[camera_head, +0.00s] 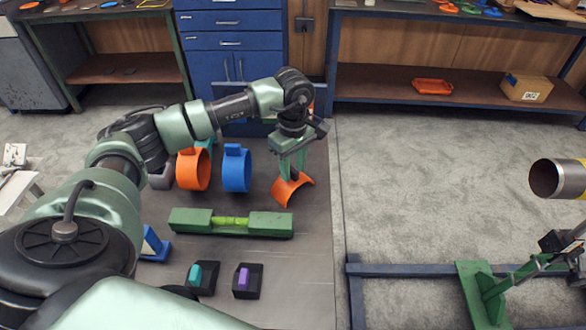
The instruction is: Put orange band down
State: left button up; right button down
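The orange band (287,190) is a curved, arched strip above or on the dark mat (315,240), right of the blue ring. My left gripper (291,172) points down at it from above, with its green fingers at the top of the band, and appears shut on it. The fingertips are small and partly hidden by the band. I cannot tell whether the band's lower edge touches the mat. I see no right gripper that I can make out.
Left of the band stand a blue ring (237,170) and an orange ring (193,172). A green level (190,221) lies in front, with two small dark holders (247,291) nearer. A metal pipe (545,179) shows at right beyond a blue frame (410,270).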

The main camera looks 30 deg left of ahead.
pick_arm(q)
notch_tip(320, 180, up, 11)
jog(key=b, duration=0.2)
jog(key=shift+r, duration=0.2)
dwell(0.4)
